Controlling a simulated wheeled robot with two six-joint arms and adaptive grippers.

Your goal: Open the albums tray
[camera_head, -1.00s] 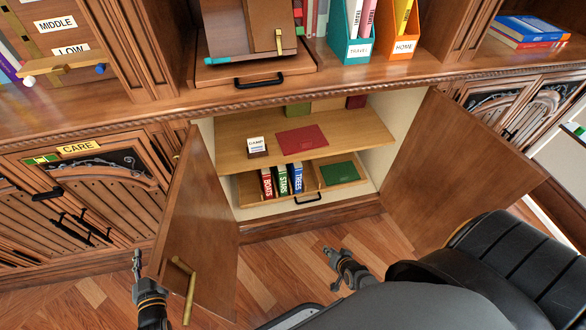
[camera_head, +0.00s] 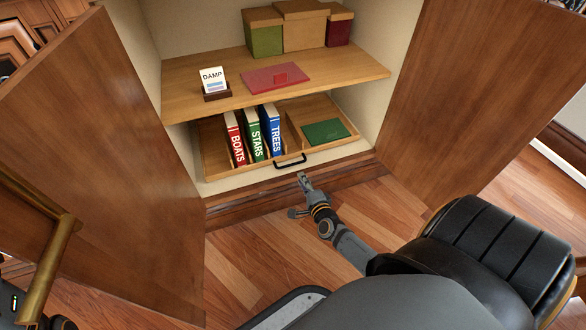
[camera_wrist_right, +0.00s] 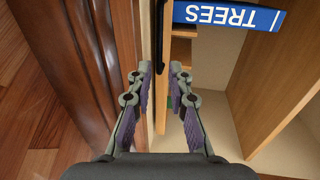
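The albums tray (camera_head: 213,160) is the low wooden tray on the cupboard floor. It holds a red BOATS book (camera_head: 235,138), a green STARS book (camera_head: 252,134), a blue TREES book (camera_head: 271,130) and a flat green album (camera_head: 326,131). Its black bar handle (camera_head: 291,164) is on the front; it also shows in the right wrist view (camera_wrist_right: 159,35). My right gripper (camera_head: 303,176) is just in front of and below the handle. In the right wrist view its fingers (camera_wrist_right: 160,75) are open, with the handle in line with the gap. My left gripper's fingers are out of view.
Both cupboard doors, left (camera_head: 110,170) and right (camera_head: 465,95), stand open. The left door has a brass handle (camera_head: 48,265). The shelf (camera_head: 345,80) above the tray holds a DAMP card (camera_head: 213,80), a red folder (camera_head: 275,76) and boxes (camera_head: 303,28). The floor in front is clear.

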